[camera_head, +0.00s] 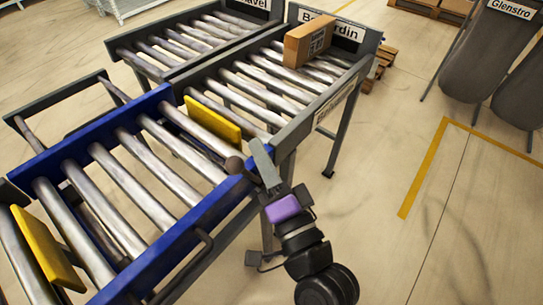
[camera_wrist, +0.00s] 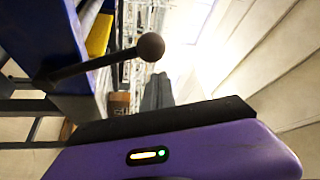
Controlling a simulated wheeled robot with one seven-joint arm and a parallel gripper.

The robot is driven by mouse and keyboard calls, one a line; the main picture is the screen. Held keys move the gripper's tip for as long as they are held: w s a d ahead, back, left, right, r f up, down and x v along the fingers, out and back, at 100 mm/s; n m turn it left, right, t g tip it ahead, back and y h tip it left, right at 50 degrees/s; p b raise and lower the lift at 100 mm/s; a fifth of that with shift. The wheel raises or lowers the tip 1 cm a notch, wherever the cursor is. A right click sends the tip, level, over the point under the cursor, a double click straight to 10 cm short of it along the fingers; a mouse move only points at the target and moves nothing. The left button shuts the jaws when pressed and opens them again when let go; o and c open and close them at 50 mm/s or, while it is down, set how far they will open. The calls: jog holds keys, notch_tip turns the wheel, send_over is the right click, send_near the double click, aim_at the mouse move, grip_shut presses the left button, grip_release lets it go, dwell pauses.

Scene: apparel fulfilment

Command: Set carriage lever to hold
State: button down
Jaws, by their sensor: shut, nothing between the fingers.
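The carriage (camera_head: 88,155) is a blue-framed roller section at the left of the head view. Its lever shows in the wrist view as a dark rod ending in a round brown knob (camera_wrist: 150,47), sticking out from the blue frame (camera_wrist: 52,42). In the head view the knob (camera_head: 234,165) is at the carriage's right corner, close to the left of my gripper (camera_head: 259,147). My gripper is shut and empty, and the knob appears apart from it. No hold marking is readable.
Yellow plates (camera_head: 212,120) (camera_head: 46,248) stand at both ends of the carriage rollers. A cardboard box (camera_head: 309,39) sits on the roller lane behind, under a partly covered sign (camera_head: 333,29). Dark grey hanging shapes (camera_head: 485,50) stand at upper right. The floor at right is clear.

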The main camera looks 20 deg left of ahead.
jog(key=s+b, duration=0.1)
jog(key=s+n+y+b, duration=0.1)
jog(key=a+f+n+b, duration=0.1)
jog(key=b, duration=0.1)
jog(key=shift+s+y, duration=0.3)
jog(key=shift+s, duration=0.1)
